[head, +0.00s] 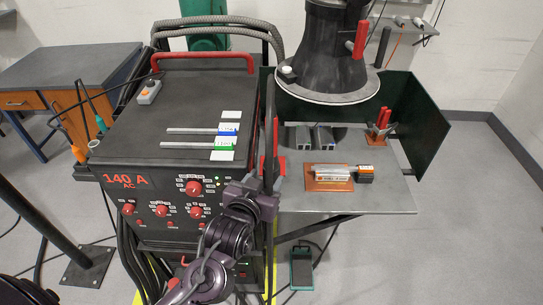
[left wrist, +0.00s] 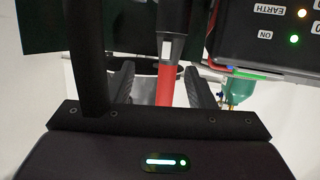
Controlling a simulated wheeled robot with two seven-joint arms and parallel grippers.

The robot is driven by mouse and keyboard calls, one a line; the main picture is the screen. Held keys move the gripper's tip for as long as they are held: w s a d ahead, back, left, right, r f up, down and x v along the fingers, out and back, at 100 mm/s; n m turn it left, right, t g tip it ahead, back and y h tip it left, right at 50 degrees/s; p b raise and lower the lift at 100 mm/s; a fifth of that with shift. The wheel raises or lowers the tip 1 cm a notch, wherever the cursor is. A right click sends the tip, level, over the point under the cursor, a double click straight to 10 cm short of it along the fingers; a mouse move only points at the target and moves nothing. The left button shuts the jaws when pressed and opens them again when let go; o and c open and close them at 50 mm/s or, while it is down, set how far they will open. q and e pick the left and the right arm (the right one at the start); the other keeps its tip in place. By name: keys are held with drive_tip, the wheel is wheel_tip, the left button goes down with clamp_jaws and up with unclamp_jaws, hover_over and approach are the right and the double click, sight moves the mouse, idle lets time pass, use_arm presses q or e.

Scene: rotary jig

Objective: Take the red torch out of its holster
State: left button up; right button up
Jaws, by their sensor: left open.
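The red torch (head: 275,142) stands upright in the narrow gap between the welding machine and the steel table. Its holster is not clearly visible; my gripper and the machine's edge hide the lower part. In the left wrist view the torch (left wrist: 166,84) shows as a red shaft with a dark upper end and a pale band. My left gripper (head: 256,190) is at the machine's front right edge, close to the torch. Its open fingers (left wrist: 160,88) stand on either side of the red shaft, with visible space at both sides. My right gripper is in neither view.
The welding machine (head: 125,130) has a red top handle, cables and rods on it. A green screen (head: 425,110) edges the table. A foot pedal (head: 301,268) lies on the floor.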

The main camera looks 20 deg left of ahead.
sight(269, 139)
use_arm(q)
drive_tip(key=r+t, duration=0.1)
drive_tip(key=w+r+t, duration=0.1)
drive_tip(key=r, duration=0.1)
drive_tip(key=w+r+t, duration=0.1)
drive_tip(key=r, duration=0.1)
drive_tip(key=shift+w+a+y, duration=0.2)
drive_tip(key=shift+y, duration=0.1)
drive_tip(key=w+p, duration=0.1)
drive_tip(key=w, duration=0.1)
drive_tip(key=w+p, duration=0.1)
drive_tip(key=w, duration=0.1)
drive_tip(key=w+a+r+p, duration=0.1)
drive_tip(key=w, duration=0.1)
drive_tip(key=shift+w+p, duration=0.15)
drive_tip(key=shift+p, duration=0.25)
drive_tip(key=shift+w+f, duration=0.2)
drive_tip(key=shift+w, duration=0.25)
drive_tip(key=shift+r, duration=0.1)
drive_tip(key=c, duration=1)
drive_tip(key=shift+c, duration=0.2)
wheel_tip(269, 139, up, 20)
drive_tip(key=b, duration=0.3)
